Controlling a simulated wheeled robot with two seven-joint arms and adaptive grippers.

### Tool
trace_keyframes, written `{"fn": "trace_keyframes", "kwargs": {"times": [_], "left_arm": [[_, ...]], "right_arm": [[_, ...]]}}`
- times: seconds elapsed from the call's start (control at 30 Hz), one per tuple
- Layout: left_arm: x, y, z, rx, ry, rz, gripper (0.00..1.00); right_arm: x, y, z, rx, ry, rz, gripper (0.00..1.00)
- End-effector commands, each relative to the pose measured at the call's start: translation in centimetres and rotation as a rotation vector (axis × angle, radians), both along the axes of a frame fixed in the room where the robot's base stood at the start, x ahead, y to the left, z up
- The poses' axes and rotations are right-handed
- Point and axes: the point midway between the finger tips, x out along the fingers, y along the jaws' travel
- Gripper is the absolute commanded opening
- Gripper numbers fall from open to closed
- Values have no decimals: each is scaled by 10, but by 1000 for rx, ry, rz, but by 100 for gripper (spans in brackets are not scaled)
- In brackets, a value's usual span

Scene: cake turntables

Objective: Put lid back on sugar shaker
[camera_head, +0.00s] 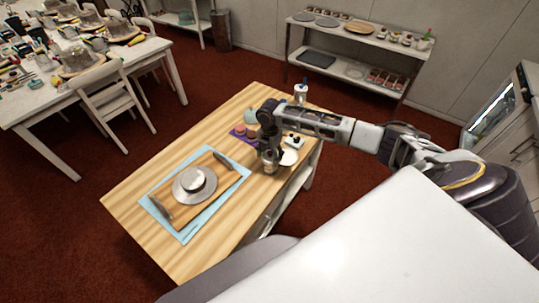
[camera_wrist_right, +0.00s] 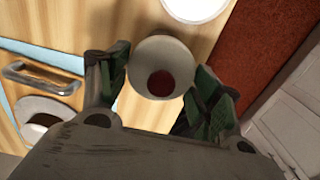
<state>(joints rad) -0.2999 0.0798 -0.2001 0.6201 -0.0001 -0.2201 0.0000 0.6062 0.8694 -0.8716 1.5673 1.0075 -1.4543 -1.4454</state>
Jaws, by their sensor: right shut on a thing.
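My right gripper (camera_head: 270,157) reaches over the right part of the wooden table. In the head view a small jar-like body (camera_head: 270,168) shows below the fingers. I cannot tell whether it is the sugar shaker or its lid, or whether it touches the table. A white disc (camera_head: 288,158) lies just right of it; it also shows in the right wrist view (camera_wrist_right: 195,6). My left gripper is not in view.
A wooden tray (camera_head: 215,168) with metal handles lies on a blue mat (camera_head: 188,231), bearing a round stand with a white top (camera_head: 199,178). Behind the gripper are a purple mat with round pastries (camera_head: 243,132), a teal item (camera_head: 250,116) and a white bottle (camera_head: 300,95).

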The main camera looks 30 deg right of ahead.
Motion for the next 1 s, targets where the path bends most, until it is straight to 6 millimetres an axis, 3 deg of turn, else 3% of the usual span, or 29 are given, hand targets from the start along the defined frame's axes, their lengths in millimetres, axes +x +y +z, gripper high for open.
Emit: {"fn": "trace_keyframes", "kwargs": {"times": [0.43,0.47,0.63,0.9,1.0], "left_arm": [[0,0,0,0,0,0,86],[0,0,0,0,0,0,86],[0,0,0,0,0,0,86],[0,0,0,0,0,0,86],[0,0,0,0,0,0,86]], "right_arm": [[0,0,-1,0,0,0,52],[0,0,-1,0,0,0,66],[0,0,-1,0,0,0,88],[0,0,-1,0,0,0,90],[0,0,-1,0,0,0,100]]}}
